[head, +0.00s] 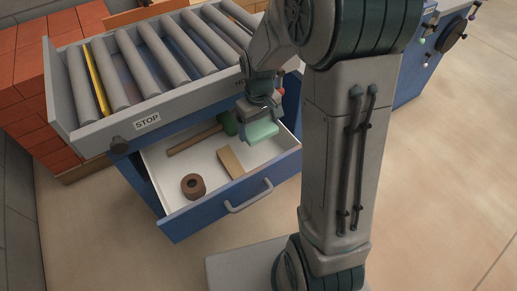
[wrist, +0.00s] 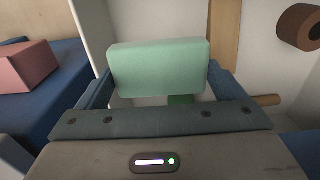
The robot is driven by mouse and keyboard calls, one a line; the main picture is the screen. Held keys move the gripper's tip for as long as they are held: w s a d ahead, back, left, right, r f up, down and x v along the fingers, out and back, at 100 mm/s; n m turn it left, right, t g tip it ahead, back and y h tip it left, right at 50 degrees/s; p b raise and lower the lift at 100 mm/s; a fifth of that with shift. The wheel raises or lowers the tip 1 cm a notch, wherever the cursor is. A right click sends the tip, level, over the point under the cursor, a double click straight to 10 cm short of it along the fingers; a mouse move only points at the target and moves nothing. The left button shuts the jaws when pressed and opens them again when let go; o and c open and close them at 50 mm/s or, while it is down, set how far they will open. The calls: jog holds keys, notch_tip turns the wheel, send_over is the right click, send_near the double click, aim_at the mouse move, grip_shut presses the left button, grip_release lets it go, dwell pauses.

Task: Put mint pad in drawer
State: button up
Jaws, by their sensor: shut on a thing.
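The mint pad (head: 260,132) is a pale green block held in my gripper (head: 257,122), over the open drawer in the head view. In the wrist view the mint pad (wrist: 160,68) sits between the two fingers of my gripper (wrist: 158,85), which are shut on it. The drawer (head: 199,205) is blue outside and white inside, pulled out below the roller bed. Its white inner wall also shows in the wrist view. The pad appears above the drawer's right part; its exact height over the floor is hard to tell.
In the drawer lie a brown ring (head: 193,186), a tan block (head: 231,162) and a wooden-handled mallet (head: 195,139) with a green head. A grey roller bed (head: 120,150) overhangs the drawer's back. A pink block (wrist: 25,66) rests on a blue surface outside the drawer.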

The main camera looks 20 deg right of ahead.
aim_at(259, 152)
notch_tip(259, 152, down, 9)
jog(key=b, duration=0.2)
jog(key=shift+b, duration=0.3)
jog(key=shift+f, duration=0.2)
jog(key=o, duration=0.7)
jog(key=shift+r, duration=0.15)
